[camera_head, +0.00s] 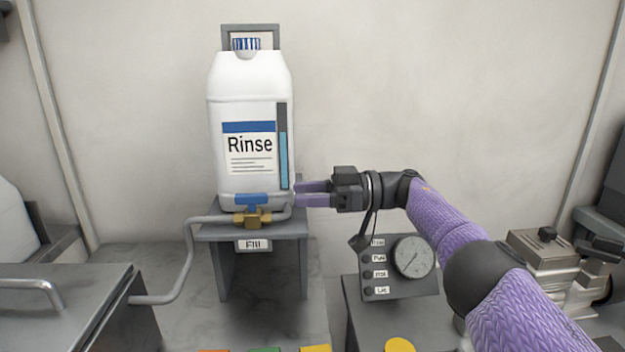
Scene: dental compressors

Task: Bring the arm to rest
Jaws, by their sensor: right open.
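My right arm comes in from the lower right in a purple sleeve. Its gripper (312,194) is open and points left, its two purple fingers at the lower right side of the white Rinse jug (225,95). Whether the fingertips touch the jug I cannot tell. The jug stands upright on a grey stand (305,228) labelled Fill. A brass valve (252,218) with a blue handle (252,199) sits at the jug's base, a little left of the fingertips. My left gripper is not in view.
A grey pipe (188,262) runs from the valve to a dark metal box (80,300) at lower left. A gauge panel (398,268) with labelled buttons stands below my right wrist. A metal device (560,260) is at right. The wall area above the arm is clear.

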